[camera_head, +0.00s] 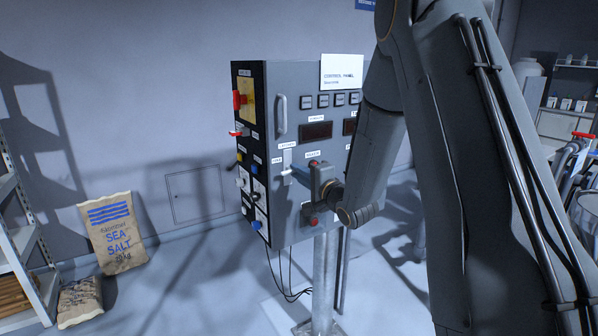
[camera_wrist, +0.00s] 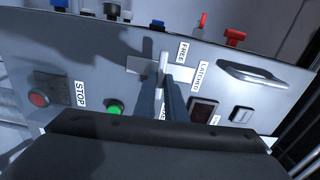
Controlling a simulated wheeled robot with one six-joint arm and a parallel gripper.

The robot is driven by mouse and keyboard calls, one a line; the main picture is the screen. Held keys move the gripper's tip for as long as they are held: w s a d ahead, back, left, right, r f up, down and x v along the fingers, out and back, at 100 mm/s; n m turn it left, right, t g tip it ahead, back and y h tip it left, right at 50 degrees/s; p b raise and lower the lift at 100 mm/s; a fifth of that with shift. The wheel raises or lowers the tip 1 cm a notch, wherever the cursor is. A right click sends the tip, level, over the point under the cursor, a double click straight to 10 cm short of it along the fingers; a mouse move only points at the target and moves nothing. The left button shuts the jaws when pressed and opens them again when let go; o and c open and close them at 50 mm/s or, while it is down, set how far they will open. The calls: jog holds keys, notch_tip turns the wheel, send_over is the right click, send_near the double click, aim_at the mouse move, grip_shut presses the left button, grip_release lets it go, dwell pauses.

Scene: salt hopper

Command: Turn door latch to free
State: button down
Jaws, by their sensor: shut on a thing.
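The door latch is a small pale lever (camera_wrist: 163,62) on a light backing plate (camera_wrist: 187,74) on the control panel's front. In the wrist view the lever stands crosswise to the plate, its tip towards the edge beside the FREE label (camera_wrist: 182,52). The LATCHED label (camera_wrist: 203,76) is just right of the plate. My gripper (camera_wrist: 163,80) is shut on the lever, with one dark finger on each side; the fingers hide its lower part. In the head view the latch plate (camera_head: 288,158) shows left of my gripper (camera_head: 298,174), and my wrist covers part of the panel.
The panel (camera_head: 270,220) stands on a post. A door handle (camera_head: 281,115) is above the latch. A green button (camera_wrist: 115,108) and a red STOP button (camera_wrist: 39,99) are close by. Switches line the panel's left side.

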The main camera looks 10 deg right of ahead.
jog(key=shift+m, duration=0.4)
jog(key=c, duration=1.8)
grip_release()
jog(key=shift+b+v, duration=1.2)
jog(key=shift+v, duration=2.75)
